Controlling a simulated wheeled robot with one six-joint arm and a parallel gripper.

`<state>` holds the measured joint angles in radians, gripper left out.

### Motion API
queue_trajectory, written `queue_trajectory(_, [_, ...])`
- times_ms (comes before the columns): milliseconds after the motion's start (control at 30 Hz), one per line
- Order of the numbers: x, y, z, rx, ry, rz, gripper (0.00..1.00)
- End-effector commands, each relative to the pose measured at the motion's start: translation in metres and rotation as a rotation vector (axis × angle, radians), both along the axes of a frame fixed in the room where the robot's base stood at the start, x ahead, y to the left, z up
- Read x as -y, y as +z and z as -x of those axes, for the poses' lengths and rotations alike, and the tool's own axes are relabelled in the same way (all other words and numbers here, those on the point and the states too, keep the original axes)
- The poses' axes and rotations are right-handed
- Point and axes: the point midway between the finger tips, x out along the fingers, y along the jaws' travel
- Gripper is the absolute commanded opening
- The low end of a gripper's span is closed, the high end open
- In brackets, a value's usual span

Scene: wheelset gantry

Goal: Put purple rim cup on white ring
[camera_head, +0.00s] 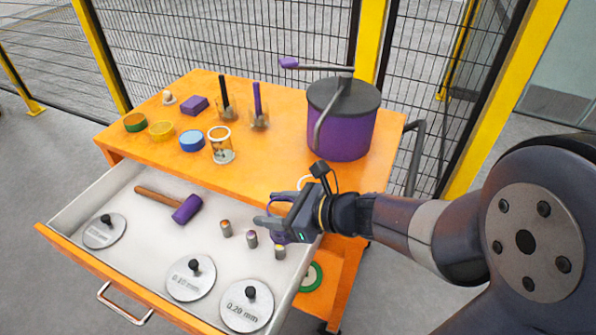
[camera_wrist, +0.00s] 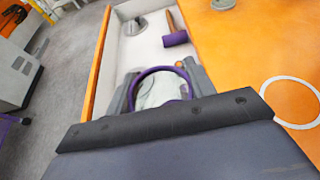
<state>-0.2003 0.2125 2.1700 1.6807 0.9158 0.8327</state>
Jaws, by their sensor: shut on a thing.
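My gripper (camera_head: 270,212) is shut on the purple rim cup (camera_head: 279,238) and holds it above the right part of the open drawer. In the wrist view the cup's purple rim (camera_wrist: 159,70) shows as a ring between the fingers (camera_wrist: 158,92), with the cup's clear body below it. In the head view the fingers hide much of the cup. The white ring (camera_wrist: 291,79) is a thin white circle on the orange tabletop, to the right of the cup in the wrist view. In the head view only a bit of the ring (camera_head: 302,181) shows behind my gripper.
The drawer (camera_head: 140,222) holds a purple mallet (camera_head: 186,209), knobbed discs (camera_head: 190,281) and small cylinders (camera_head: 252,239).

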Motion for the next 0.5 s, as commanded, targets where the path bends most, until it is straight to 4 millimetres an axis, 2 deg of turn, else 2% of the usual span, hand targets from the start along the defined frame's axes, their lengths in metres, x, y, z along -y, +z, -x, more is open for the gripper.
queue_trajectory(300, [0.029, 0.0, -0.078, -0.001, -0.004, 0.001, 0.29])
queue_trajectory(500, [0.043, 0.0, -0.116, 0.0, -0.002, 0.001, 0.29])
